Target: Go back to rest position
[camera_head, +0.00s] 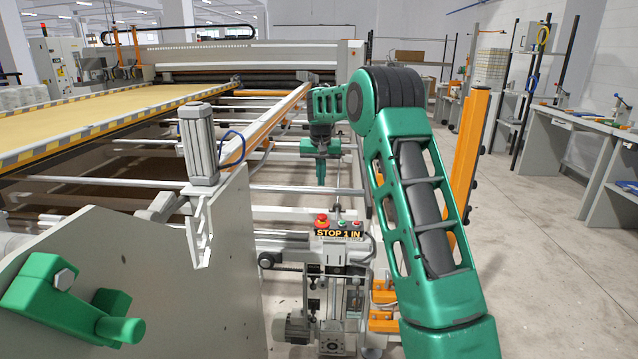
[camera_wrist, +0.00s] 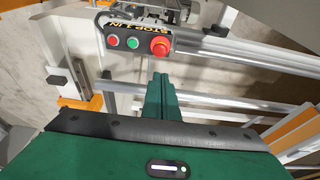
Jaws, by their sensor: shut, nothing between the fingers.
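My green arm reaches forward from the lower right in the head view and bends at a dark-ringed elbow. My gripper (camera_head: 321,178) hangs down beyond the control box (camera_head: 338,235), over the rails of the gantry, and holds nothing. In the wrist view my gripper (camera_wrist: 158,82) shows as closed green fingers pointing towards the control box. The box carries a red mushroom button (camera_head: 321,219), a green and a small red button, and a label reading "STOP 1 IN". In the wrist view the red mushroom button (camera_wrist: 160,46) is a little beyond the fingertips, apart from them.
A grey side plate with a motor cylinder (camera_head: 198,145) stands left of the arm. Metal rails (camera_head: 300,190) cross under the gripper. An orange post (camera_head: 468,160) stands close right of my arm. The floor (camera_head: 545,260) at the right is clear up to the workbenches (camera_head: 570,150).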

